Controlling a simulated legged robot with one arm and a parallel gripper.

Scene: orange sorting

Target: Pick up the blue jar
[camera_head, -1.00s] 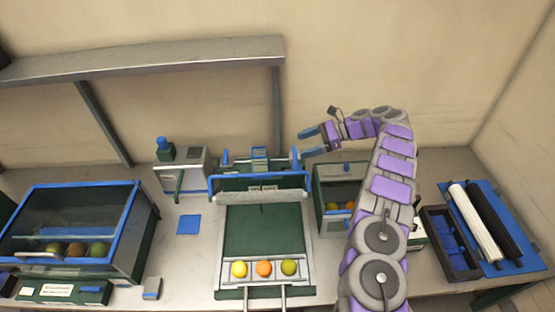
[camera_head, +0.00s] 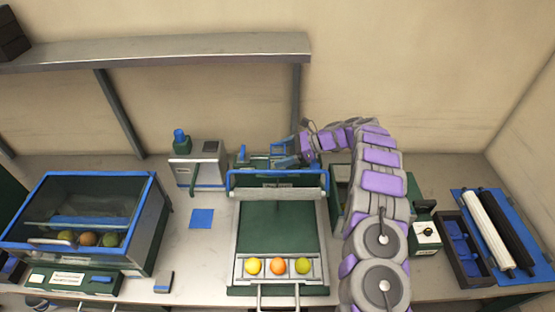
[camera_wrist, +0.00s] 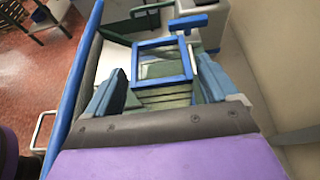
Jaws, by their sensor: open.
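A small blue jar-like thing (camera_head: 181,140) stands upright on a grey box-shaped device (camera_head: 199,165) at the back of the table, left of centre. I cannot tell for sure that it is the blue jar. My gripper (camera_head: 283,153) is to the right of it, apart from it, behind the press's blue frame. In the wrist view my gripper (camera_wrist: 163,90) has its two blue-grey fingers wide apart. A square blue frame (camera_wrist: 163,44) shows between and beyond them, and no jar is held.
A green press tray (camera_head: 278,235) with three fruits stands in the middle. A glass-fronted case (camera_head: 140,225) is at left, a dark tray (camera_head: 465,250) and rollers (camera_head: 485,235) at right. A metal shelf (camera_head: 170,50) hangs above. Bare table lies around the blue square (camera_head: 202,218).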

